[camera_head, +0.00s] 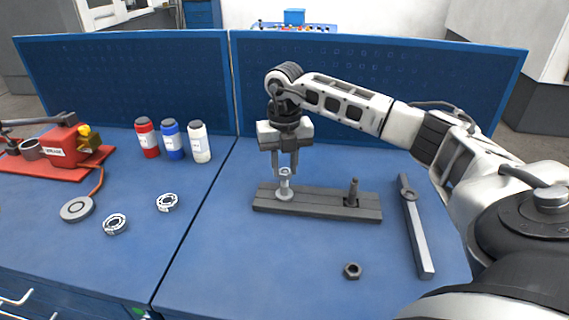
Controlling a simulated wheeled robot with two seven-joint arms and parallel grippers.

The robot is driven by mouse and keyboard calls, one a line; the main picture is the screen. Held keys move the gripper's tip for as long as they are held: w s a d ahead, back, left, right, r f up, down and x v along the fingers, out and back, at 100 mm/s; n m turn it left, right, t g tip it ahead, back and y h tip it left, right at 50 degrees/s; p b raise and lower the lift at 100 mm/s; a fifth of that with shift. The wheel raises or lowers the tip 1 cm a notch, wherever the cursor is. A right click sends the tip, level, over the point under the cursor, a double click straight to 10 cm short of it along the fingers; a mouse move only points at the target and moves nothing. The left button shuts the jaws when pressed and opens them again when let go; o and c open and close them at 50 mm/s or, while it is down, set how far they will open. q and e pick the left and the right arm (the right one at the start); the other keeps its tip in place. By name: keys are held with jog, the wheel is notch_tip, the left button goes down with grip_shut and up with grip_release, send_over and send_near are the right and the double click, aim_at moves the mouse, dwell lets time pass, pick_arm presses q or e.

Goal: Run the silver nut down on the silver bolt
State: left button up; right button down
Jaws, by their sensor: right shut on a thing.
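The silver bolt (284,189) stands upright at the left end of a dark grey block (320,206) on the blue bench. My right gripper (285,171) points down over this bolt. Its fingers are shut on the silver nut (285,172) at the top of the bolt. The fingers partly hide the nut, and I cannot tell how far its thread is engaged. My left gripper is not in view.
A dark bolt (353,190) stands at the block's right end. A dark nut (352,270) and a long wrench (416,228) lie nearby. Bearing rings (115,224), bottles (172,140) and a red device (62,147) are at left. The bench front is mostly clear.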

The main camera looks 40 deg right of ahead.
jog(key=m, duration=0.7)
jog(key=c, duration=1.5)
grip_release()
jog(key=shift+m, duration=0.7)
jog(key=o, duration=0.4)
jog(key=shift+o, duration=0.2)
